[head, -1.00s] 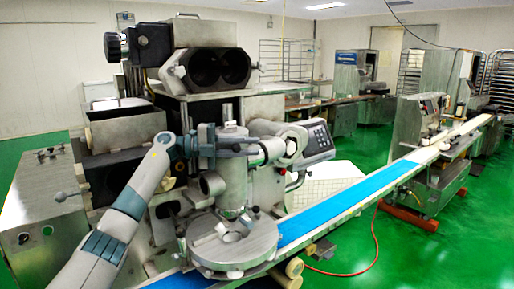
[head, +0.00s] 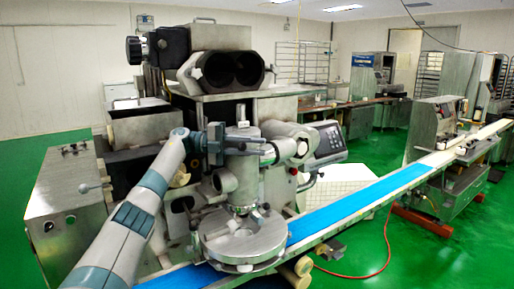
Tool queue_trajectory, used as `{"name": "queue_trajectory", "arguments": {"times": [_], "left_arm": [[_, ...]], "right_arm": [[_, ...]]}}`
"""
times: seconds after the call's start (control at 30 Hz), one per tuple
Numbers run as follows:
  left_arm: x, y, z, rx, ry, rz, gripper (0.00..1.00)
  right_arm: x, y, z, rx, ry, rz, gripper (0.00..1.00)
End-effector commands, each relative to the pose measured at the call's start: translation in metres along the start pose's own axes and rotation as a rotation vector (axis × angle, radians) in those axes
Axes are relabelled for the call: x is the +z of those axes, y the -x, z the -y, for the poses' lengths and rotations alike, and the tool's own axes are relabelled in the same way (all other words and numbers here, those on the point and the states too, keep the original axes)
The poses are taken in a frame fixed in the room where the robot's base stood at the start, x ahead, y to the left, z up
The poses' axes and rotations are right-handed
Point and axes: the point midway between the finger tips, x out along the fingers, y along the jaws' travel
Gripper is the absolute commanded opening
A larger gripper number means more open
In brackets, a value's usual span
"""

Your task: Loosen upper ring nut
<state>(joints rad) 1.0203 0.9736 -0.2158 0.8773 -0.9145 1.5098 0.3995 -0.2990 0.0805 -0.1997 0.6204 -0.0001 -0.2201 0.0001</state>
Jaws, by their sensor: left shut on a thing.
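The encrusting machine's round metal head (head: 243,165) stands upright above a round disc (head: 243,240) over the blue belt. The upper ring nut (head: 240,147) is a metal collar near the top of this head, partly covered by my gripper. My left gripper (head: 237,141) comes in from the left and is shut on the upper ring nut; its fingertips are small and hard to make out. A lower metal ring with knobs (head: 245,211) shows at the foot of the head. My right gripper is not in view.
A twin-barrel hopper (head: 228,71) sits above and behind the head. A control panel (head: 327,138) and metal tubes stand close on the right. The blue conveyor (head: 350,203) runs off to the right. A steel cabinet (head: 66,205) is at the left.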

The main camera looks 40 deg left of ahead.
Motion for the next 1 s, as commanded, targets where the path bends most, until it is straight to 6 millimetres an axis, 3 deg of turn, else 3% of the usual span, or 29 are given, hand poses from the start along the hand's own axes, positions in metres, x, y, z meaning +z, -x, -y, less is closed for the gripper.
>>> {"name": "queue_trajectory", "arguments": {"times": [0.07, 0.1, 0.17, 0.67, 1.0], "left_arm": [[0.0, -0.001, -0.002, 0.003, 0.002, -0.002, 0.0], [0.0, -0.001, -0.002, 0.003, 0.002, -0.002, 0.25], [0.0, -0.001, -0.002, 0.003, 0.002, -0.001, 0.38], [0.001, 0.008, -0.002, 0.002, 0.002, 0.001, 0.38], [0.001, 0.058, -0.002, -0.001, 0.001, 0.003, 0.38]], "right_arm": [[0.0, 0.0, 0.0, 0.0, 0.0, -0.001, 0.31], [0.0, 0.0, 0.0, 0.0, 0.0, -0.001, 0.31], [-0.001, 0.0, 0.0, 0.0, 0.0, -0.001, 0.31], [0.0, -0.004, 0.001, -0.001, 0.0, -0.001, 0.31], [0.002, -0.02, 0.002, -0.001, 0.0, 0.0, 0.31]]}}
